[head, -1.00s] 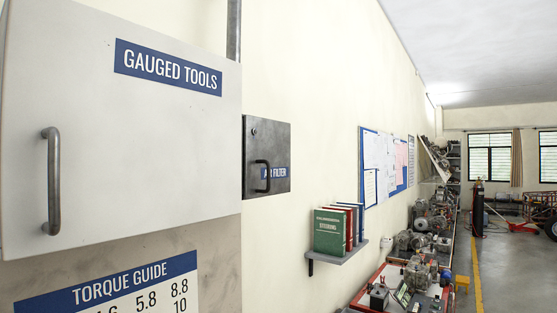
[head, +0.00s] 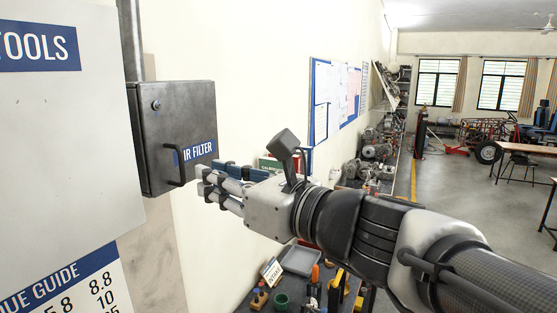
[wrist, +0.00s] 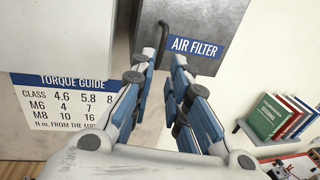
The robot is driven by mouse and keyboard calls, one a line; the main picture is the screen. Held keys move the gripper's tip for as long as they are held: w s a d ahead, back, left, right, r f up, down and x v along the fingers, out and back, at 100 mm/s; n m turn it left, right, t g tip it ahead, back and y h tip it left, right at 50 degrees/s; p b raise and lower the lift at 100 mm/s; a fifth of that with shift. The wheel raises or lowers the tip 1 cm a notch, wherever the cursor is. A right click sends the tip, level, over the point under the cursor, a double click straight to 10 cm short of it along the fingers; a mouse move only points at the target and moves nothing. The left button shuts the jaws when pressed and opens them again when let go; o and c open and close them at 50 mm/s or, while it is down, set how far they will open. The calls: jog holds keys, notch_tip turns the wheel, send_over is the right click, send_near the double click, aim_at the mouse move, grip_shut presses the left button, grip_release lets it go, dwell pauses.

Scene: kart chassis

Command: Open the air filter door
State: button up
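The air filter door (head: 190,115) is the dark grey front of a small wall box, with a blue AIR FILTER label and a round lock near its top. It looks shut. Its black bar handle (head: 174,166) is at the lower left of the door; in the wrist view the handle (wrist: 163,40) stands just beyond my fingertips. My gripper (head: 204,185) is close in front of the door, right of the handle in the head view. In the wrist view my gripper (wrist: 163,70) has its two fingers apart with nothing between them. I cannot tell whether a finger touches the door.
The large white GAUGED TOOLS cabinet (head: 70,150) stands close left of the box. A shelf with books (wrist: 270,135) is on the wall to the right. Below is a bench with a grey tray (head: 300,260) and small parts. Open floor (head: 450,200) lies at the right.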

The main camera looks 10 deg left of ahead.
aim_at(183, 168)
jog(key=p+x, duration=0.1)
jog(key=x, duration=0.9)
jog(key=shift+w+a, duration=0.1)
jog(key=shift+w, duration=0.05)
grip_shut()
